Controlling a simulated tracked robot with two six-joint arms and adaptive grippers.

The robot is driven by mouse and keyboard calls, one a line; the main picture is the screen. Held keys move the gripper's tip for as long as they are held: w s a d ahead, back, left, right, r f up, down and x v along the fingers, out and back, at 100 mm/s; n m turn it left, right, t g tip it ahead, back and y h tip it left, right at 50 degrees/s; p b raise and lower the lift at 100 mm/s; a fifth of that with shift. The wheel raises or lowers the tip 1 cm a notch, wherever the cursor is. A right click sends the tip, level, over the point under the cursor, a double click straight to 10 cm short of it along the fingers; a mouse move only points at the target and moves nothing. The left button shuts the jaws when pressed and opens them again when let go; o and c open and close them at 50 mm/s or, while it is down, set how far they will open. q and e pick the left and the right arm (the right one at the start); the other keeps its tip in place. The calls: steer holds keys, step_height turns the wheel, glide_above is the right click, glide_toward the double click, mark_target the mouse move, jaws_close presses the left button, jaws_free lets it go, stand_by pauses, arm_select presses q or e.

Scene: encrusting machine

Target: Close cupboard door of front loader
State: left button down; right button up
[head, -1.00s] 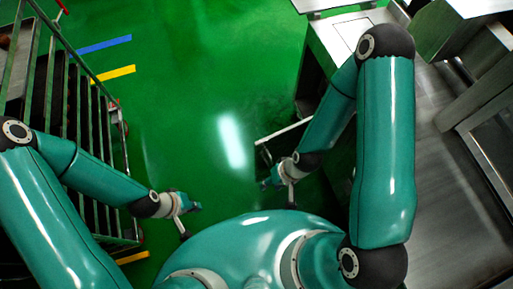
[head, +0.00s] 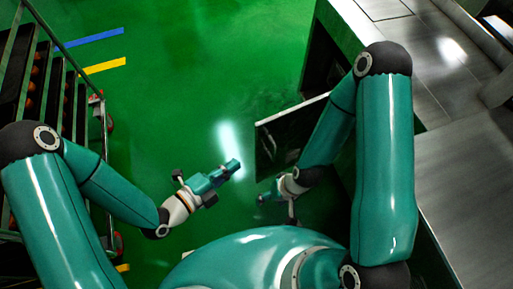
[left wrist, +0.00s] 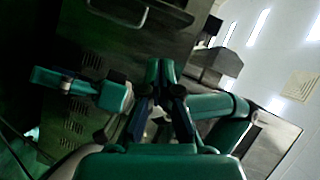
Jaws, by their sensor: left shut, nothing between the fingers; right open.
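The cupboard door (head: 278,138) stands open, jutting out from the steel front loader (head: 345,35) on the right in the head view. Its dark, shiny face shows; my right arm covers part of it. My left gripper (head: 236,164) is shut and empty, a little left of the door's free edge and apart from it. My right gripper (head: 264,198) is open, just below the door in the picture; I cannot tell if it touches. In the left wrist view my left gripper's shut fingers (left wrist: 161,72) are in front of a steel panel (left wrist: 110,45) with vent slots and a handle (left wrist: 125,12).
A dark rack (head: 70,120) with rails and red-wheeled castors stands at the left, close to my left arm. Green floor (head: 190,90) with blue and yellow stripes lies clear between rack and machine. Steel worktops (head: 465,180) fill the right side.

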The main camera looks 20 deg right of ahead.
mark_target(259, 134)
arm_select(q)
steer(key=shift+w+d+r+m+h+b, duration=0.2)
steer(key=shift+w+d+m+h+b, duration=0.35)
steer(key=shift+w+d+b, duration=0.85)
steer(key=shift+w+d+r+m+h+b, duration=0.25)
steer(key=shift+w+d+m+b, duration=0.6)
steer(key=shift+d+b, duration=1.1)
steer(key=shift+w+d+r+m+h+b, duration=0.15)
steer(key=shift+w+d+m+h+b, duration=0.35)
steer(key=shift+w+d+b, duration=0.9)
arm_select(e)
step_height(259, 134, down, 12)
steer(key=shift+b, duration=0.45)
arm_select(q)
steer(key=shift+s+d, duration=0.1)
steer(key=shift+s, duration=0.2)
